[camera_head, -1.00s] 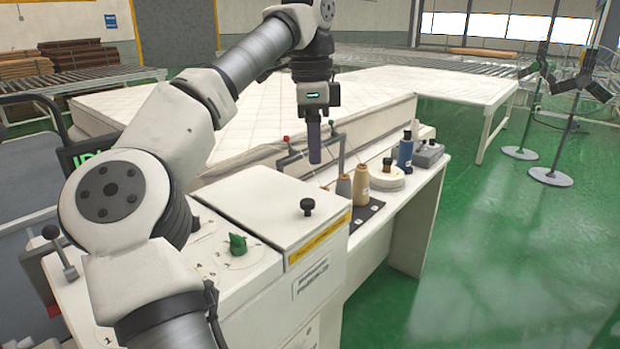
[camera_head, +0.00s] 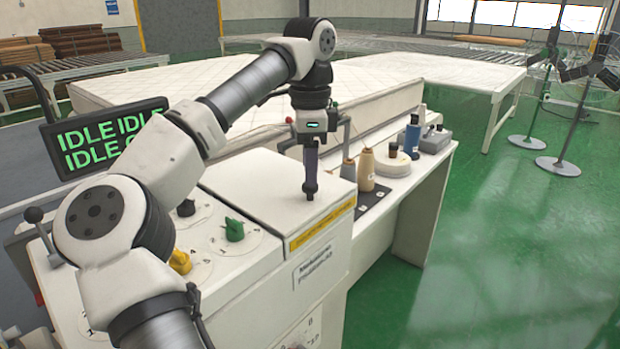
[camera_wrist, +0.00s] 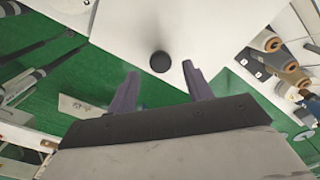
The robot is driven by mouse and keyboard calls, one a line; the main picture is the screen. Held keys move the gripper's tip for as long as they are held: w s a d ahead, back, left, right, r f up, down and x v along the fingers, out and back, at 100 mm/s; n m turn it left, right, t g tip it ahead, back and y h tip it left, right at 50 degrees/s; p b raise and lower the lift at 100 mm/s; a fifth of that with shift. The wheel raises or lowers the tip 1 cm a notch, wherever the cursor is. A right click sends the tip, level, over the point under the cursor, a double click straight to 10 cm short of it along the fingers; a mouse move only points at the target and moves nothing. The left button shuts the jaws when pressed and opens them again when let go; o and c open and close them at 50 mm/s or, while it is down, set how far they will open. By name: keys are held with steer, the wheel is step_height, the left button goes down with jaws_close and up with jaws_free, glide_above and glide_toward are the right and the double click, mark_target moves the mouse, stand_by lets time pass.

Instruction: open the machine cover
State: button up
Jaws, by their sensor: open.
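The machine cover (camera_head: 258,188) is a flat white lid with a yellow label strip along its front edge. It lies closed on the white machine. Its round black knob shows in the wrist view (camera_wrist: 160,62), on the white lid surface (camera_wrist: 135,25). My gripper (camera_head: 309,190) points down over the front right part of the cover and hides the knob in the head view. In the wrist view my open gripper (camera_wrist: 161,74) has its two purple fingers apart and empty. The knob appears in line with the gap, just beyond the fingertips. I cannot tell the remaining height.
Left of the cover are a green dial (camera_head: 234,230), a yellow dial (camera_head: 180,262) and a screen reading IDLE (camera_head: 105,138). Thread cones (camera_head: 366,170) and a blue bottle (camera_head: 411,137) stand on the right shelf. A mattress (camera_head: 220,120) lies behind.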

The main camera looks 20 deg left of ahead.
steer(key=shift+f, duration=1.7)
jaws_close()
